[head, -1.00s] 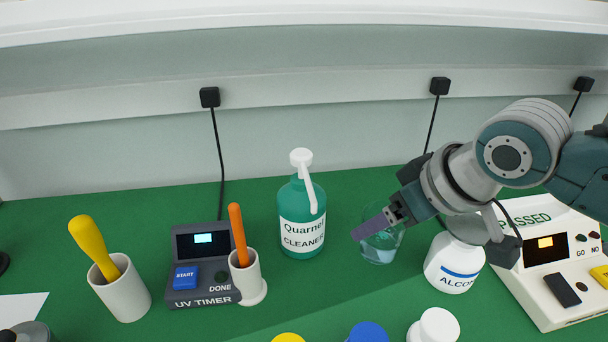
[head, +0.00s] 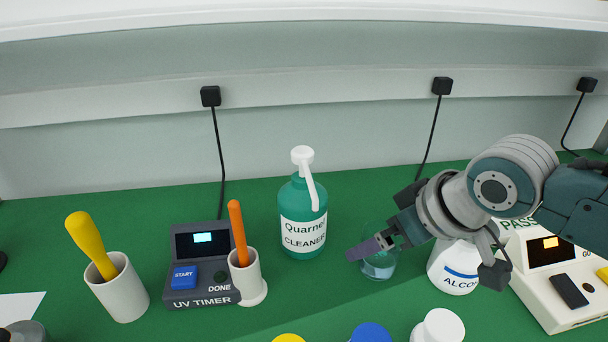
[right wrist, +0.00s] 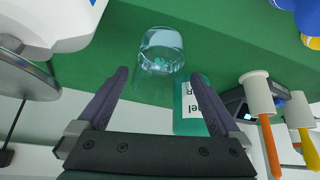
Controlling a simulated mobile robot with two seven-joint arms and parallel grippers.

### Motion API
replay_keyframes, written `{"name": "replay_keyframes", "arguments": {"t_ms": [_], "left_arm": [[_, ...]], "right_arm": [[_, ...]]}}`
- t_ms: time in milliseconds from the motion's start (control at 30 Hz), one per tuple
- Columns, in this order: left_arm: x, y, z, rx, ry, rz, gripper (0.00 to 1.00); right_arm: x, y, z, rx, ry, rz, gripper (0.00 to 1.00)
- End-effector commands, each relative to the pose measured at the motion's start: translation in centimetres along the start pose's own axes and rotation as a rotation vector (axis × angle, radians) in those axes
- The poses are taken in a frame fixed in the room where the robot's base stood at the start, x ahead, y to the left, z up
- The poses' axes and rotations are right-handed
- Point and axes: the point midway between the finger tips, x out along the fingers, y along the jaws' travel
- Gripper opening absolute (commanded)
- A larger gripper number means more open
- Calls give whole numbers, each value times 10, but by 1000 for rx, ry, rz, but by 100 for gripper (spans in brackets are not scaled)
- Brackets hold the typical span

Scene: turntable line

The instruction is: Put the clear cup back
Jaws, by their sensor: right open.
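The clear cup (head: 380,266) stands on the green mat between the green cleaner bottle and the white alcohol bottle. Something pale teal shows at its bottom. My right gripper (head: 362,250) is open and low at the cup, its fingers hiding part of it in the head view. In the right wrist view the cup (right wrist: 160,48) lies ahead of and partly between the spread fingertips (right wrist: 161,76); I cannot tell whether they touch it. My left gripper is not in view.
The green cleaner bottle (head: 303,225) stands left of the cup. The alcohol bottle (head: 452,270) is close on the right, beneath my right arm. A UV timer (head: 200,285) and white holders with an orange and a yellow handle are farther left. Coloured caps line the front.

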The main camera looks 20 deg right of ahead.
Motion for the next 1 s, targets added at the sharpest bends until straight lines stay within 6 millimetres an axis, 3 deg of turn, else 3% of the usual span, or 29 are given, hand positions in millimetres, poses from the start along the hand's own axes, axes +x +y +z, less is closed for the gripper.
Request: {"name": "replay_keyframes", "arguments": {"t_ms": [267,600,833,933,1000], "left_arm": [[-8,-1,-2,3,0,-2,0],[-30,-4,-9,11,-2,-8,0],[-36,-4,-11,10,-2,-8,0],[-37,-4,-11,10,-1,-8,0],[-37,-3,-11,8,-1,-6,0]], "right_arm": [[-17,0,-2,-2,0,0,100],[-88,0,-3,-2,-1,0,100],[-118,0,-2,0,0,-1,100],[-122,-13,10,-11,-19,-11,100],[-127,-34,30,-29,-54,-23,100]]}}
